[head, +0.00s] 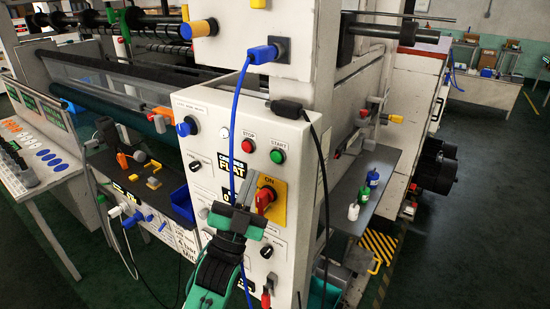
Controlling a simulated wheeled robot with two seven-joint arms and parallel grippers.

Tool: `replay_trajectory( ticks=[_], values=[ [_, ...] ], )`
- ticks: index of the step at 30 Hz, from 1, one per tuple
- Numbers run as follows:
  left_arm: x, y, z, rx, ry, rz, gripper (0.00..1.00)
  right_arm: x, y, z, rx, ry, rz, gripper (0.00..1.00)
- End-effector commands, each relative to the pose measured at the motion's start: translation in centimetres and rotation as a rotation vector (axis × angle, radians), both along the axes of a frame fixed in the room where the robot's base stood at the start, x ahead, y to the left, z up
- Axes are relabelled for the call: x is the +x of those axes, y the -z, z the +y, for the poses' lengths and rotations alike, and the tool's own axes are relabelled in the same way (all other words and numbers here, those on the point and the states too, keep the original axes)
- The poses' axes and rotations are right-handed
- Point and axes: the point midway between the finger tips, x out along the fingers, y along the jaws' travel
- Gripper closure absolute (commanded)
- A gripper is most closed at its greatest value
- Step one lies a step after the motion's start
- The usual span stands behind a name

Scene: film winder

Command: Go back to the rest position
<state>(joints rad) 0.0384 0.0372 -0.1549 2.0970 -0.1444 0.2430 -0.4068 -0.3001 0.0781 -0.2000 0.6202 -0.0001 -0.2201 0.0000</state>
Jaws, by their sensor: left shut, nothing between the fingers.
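My left gripper (250,203) is at the end of my green and black arm, which rises from the bottom middle of the head view. It is shut and holds nothing. It shows in front of the white control panel (210,115), just left of the red rotary switch (265,199) on its yellow plate. I cannot tell whether it touches the panel. It covers part of the panel's lower labels and knobs. My right gripper is out of the picture.
A desk (35,165) is at far left. Green floor (480,220) is open at right.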

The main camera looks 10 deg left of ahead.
Motion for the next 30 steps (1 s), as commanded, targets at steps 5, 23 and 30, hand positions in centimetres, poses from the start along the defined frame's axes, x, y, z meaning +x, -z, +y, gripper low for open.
replay_trajectory(
  ticks=[5, 23, 30],
  values=[
    [0.0, 0.0, 0.0, 0.0, 0.0, 0.0, 1.0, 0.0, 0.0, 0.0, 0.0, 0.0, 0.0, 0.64],
    [-1.5, 14.7, 2.2, -0.103, -0.01, 0.741, 1.0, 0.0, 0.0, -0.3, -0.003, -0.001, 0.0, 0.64],
    [-7.8, 24.4, 3.5, -0.185, -0.058, 1.233, 1.0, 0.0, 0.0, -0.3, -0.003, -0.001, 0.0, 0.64]
  ],
)
